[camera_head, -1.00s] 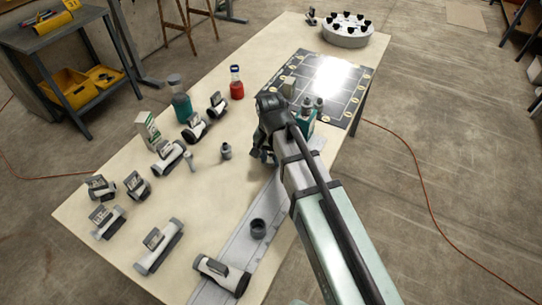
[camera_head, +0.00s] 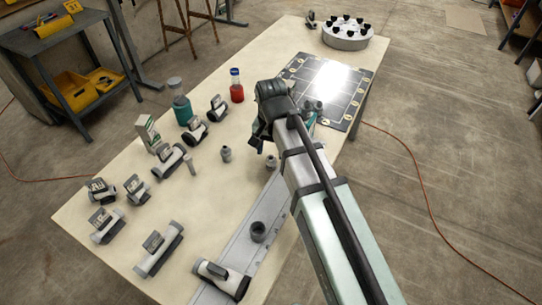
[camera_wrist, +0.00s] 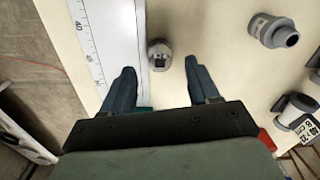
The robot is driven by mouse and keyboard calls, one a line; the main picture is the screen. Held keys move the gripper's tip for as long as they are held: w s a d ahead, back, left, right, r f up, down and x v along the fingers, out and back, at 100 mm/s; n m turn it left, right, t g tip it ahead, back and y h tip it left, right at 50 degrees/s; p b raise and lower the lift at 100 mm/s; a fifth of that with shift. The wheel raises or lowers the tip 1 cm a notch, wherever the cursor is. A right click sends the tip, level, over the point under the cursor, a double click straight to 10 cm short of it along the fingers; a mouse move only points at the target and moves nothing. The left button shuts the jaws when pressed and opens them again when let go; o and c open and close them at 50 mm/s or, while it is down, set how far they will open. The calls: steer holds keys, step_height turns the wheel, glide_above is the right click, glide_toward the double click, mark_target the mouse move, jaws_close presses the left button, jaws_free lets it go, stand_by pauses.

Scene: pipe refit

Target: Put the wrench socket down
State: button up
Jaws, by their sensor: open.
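The wrench socket (camera_head: 271,162) is a small grey metal cylinder standing on the pale table beside the long grey rail. In the wrist view the socket (camera_wrist: 160,55) shows its top face, with a dark opening, just beyond and between my fingertips, apart from both. My gripper (camera_wrist: 163,85) is open and empty, its two dark blue fingers spread wide. In the head view my gripper (camera_head: 262,130) is above the table, behind the socket, and its fingertips are partly hidden.
A grey fitting (camera_head: 226,153) stands left of the socket. Several white pipe pieces with labels lie further left. A red bottle (camera_head: 236,86) and a dark marked board (camera_head: 300,70) are behind.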

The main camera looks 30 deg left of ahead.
mark_target(271, 158)
step_height(271, 158, up, 7)
stand_by(0.4)
